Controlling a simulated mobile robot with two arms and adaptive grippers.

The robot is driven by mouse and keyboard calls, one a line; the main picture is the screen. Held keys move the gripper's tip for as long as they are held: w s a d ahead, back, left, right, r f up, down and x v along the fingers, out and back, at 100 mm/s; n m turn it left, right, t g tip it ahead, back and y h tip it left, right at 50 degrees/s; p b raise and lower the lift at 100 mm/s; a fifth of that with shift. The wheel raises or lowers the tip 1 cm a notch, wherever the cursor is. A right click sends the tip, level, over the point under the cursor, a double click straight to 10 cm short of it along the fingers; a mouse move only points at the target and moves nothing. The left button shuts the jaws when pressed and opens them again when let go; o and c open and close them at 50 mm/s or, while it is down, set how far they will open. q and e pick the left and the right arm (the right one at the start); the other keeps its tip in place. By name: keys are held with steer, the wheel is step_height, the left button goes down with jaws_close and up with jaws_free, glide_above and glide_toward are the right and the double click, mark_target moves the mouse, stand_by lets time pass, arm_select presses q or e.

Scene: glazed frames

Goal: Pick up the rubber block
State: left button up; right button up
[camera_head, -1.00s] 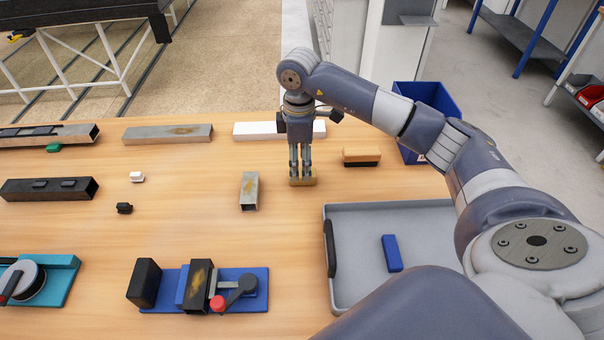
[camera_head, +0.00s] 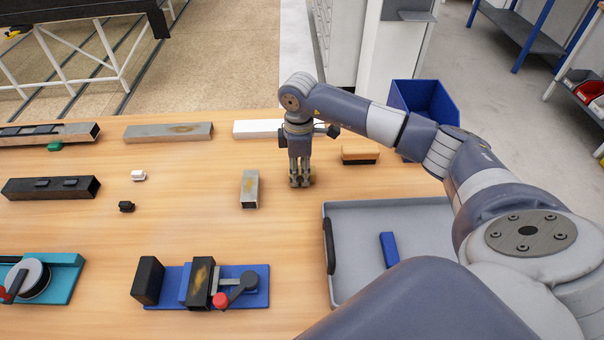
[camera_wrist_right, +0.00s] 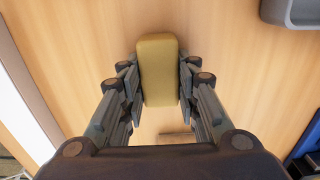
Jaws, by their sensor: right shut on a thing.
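The rubber block appears as a yellowish tan block (camera_wrist_right: 158,68) between the fingers in the right wrist view. In the head view only a sliver of the block (camera_head: 312,179) shows beside the fingers. My right gripper (camera_head: 300,183) points straight down at the wooden table, left of the brush. In the right wrist view its fingers (camera_wrist_right: 158,85) press on the block's two long sides. I cannot tell whether the block still touches the table. My left gripper is out of view.
A grey tray (camera_head: 355,213) with a blue block (camera_head: 389,250) lies at the front right. A steel tube (camera_head: 250,189) lies left of the gripper, a brush (camera_head: 360,154) right of it, a white bar (camera_head: 258,129) behind. A blue bin (camera_head: 425,101) stands behind right.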

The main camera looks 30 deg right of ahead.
mark_target(299, 169)
steer(key=shift+r, duration=0.5)
step_height(299, 169, up, 2)
steer(key=shift+r+b, duration=0.1)
steer(key=shift+b, duration=0.6)
steer(key=s+a, duration=0.2)
steer(key=s+a+b, duration=0.1)
steer(key=s+a, duration=0.1)
steer(key=s, duration=0.1)
steer(key=s+a+r+b, duration=0.1)
steer(key=s+a, duration=0.2)
steer(key=shift+a, duration=0.1)
steer(key=shift+s+a+r+p, duration=0.45)
steer(key=shift+s+a+p, duration=0.35)
steer(key=shift+s+p, duration=0.1)
steer(key=shift+s+a+p, duration=0.2)
steer(key=shift+s+p, duration=0.05)
steer(key=shift+p, duration=0.1)
steer(key=shift+s+a+r+p, duration=0.2)
steer(key=shift+s+p, duration=0.1)
steer(key=shift+p, duration=0.35)
steer(key=shift+s+a+f+p, duration=0.1)
steer(key=shift+s+a+p, duration=0.4)
steer(key=shift+p, duration=0.1)
steer(key=shift+f, duration=0.1)
